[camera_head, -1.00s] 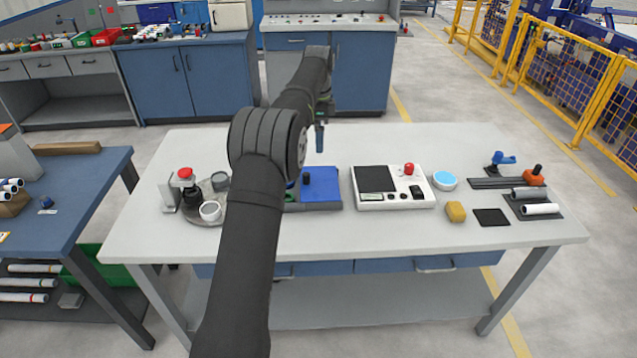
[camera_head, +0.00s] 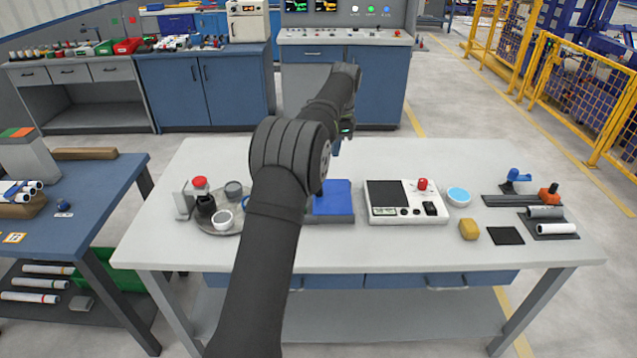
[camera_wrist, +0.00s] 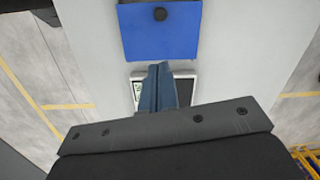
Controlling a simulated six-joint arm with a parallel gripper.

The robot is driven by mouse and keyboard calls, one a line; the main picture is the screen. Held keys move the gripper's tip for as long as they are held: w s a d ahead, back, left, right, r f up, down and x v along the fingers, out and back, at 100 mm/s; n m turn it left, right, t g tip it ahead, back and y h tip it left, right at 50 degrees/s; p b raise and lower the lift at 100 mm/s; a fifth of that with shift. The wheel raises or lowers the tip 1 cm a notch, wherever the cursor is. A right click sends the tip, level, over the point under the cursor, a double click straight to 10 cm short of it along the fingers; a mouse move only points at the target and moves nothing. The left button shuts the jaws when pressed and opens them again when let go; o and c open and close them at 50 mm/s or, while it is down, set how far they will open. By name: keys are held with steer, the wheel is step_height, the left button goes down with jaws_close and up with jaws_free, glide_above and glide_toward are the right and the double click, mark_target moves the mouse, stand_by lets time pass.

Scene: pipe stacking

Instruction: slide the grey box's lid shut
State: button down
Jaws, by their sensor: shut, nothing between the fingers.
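A blue lid (camera_head: 334,196) lies on the table, partly hidden behind my arm in the head view. The grey box's body is mostly hidden or out of frame, so I cannot tell how far the lid is closed. My gripper (camera_head: 336,149) is shut and empty, above the table's far part, beyond the lid in the head view. Its blue fingers (camera_wrist: 158,88) point toward the lid in the wrist view, apart from it in the picture.
A white console (camera_head: 405,216) with a red button stands right of the lid. A round tray (camera_head: 222,228) with cups and a red-topped item is on the left. The table's back is clear.

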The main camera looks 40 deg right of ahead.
mark_target(330, 199)
steer(key=s+f+n+t+h, duration=0.1)
steer(key=s+f+n+t, duration=0.7)
steer(key=n, duration=0.6)
steer(key=shift+g, duration=0.8)
steer(key=x, duration=0.8)
steer(key=shift+w+d+f, duration=0.1)
steer(key=shift+w+f, duration=0.05)
steer(key=shift+f, duration=0.15)
steer(key=shift+w+a+r, duration=0.25)
steer(key=shift+w+a, duration=0.55)
steer(key=shift+w, duration=0.25)
steer(key=shift+w+a, duration=0.3)
steer(key=shift+w, duration=0.2)
steer(key=w+a, duration=0.8)
steer(key=shift+a, duration=0.1)
